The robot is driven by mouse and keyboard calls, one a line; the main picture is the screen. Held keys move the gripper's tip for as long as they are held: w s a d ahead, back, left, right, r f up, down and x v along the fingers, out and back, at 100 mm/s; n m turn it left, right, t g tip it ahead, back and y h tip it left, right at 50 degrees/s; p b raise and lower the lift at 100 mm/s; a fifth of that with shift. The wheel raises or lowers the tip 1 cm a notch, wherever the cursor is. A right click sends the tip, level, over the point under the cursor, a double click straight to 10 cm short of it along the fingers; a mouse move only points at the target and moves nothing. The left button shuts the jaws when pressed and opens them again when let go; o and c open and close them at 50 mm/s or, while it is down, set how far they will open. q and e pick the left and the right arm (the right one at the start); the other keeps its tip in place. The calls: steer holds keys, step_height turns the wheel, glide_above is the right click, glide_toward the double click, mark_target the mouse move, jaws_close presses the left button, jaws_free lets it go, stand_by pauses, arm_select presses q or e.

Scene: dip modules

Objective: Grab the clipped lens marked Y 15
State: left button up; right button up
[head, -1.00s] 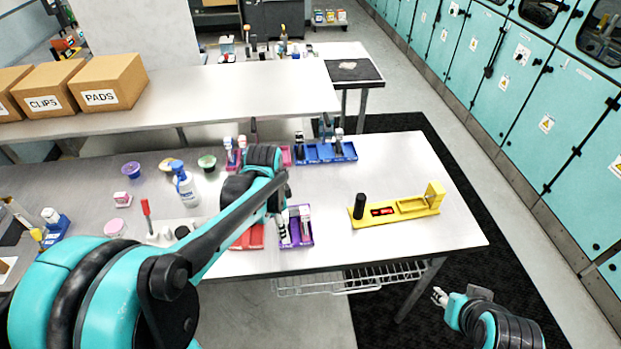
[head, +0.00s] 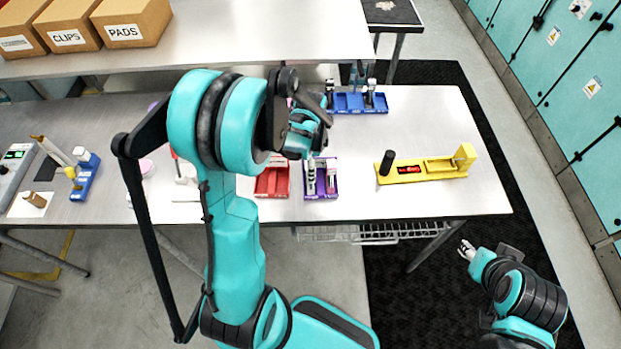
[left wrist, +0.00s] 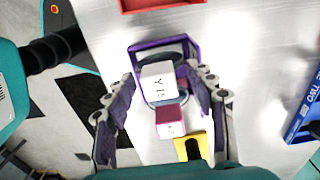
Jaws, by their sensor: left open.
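The purple tray (head: 321,193) stands near the front edge of the table, with pale upright pieces in it. In the left wrist view, a white block marked Y 15 (left wrist: 158,82) rises from the purple tray (left wrist: 136,62). A pink block (left wrist: 171,122) shows just below it, then a yellow piece with a dark notch (left wrist: 190,143). My left gripper (left wrist: 163,100) is open, one finger on each side of the Y 15 block, apparently not closed on it. My left gripper (head: 308,140) is above the purple tray in the head view. My right gripper (head: 467,249) is off the table's front right; its opening is unclear.
A red tray (head: 271,182) sits close left of the purple tray. A blue tray (head: 358,104) stands behind, and a yellow fixture with a black post (head: 425,168) is to the right. Boxes (head: 130,22) are on the back shelf.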

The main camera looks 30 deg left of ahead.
arm_select(q)
jaws_close()
steer(key=shift+r, duration=0.15)
